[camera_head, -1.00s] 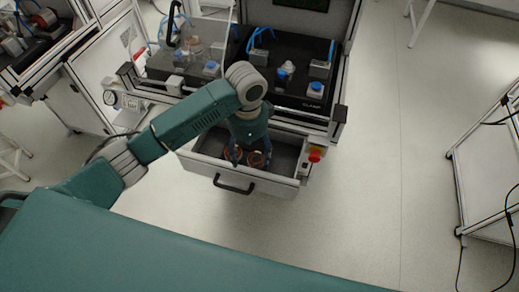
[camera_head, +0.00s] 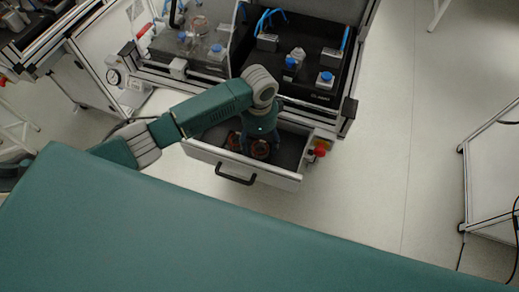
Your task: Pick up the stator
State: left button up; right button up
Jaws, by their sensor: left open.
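The arm and gripper body cover part of the drawer and the stators' far sides, and I cannot tell whether the fingers touch a stator. My right gripper is not in view.
The drawer's front has a black handle (camera_head: 236,179). A red emergency button (camera_head: 320,151) sits at the drawer's right. Above is the test bench (camera_head: 330,97) with blue-topped fixtures. Another bench frame (camera_head: 492,165) stands at the far right. The floor between is clear.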

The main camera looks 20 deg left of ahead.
aim_at(259, 146)
pick_arm(q)
jog(key=shift+f, duration=1.5)
jog(key=c, duration=1.5)
jog(key=shift+c, duration=0.3)
jog(key=shift+r, duration=0.15)
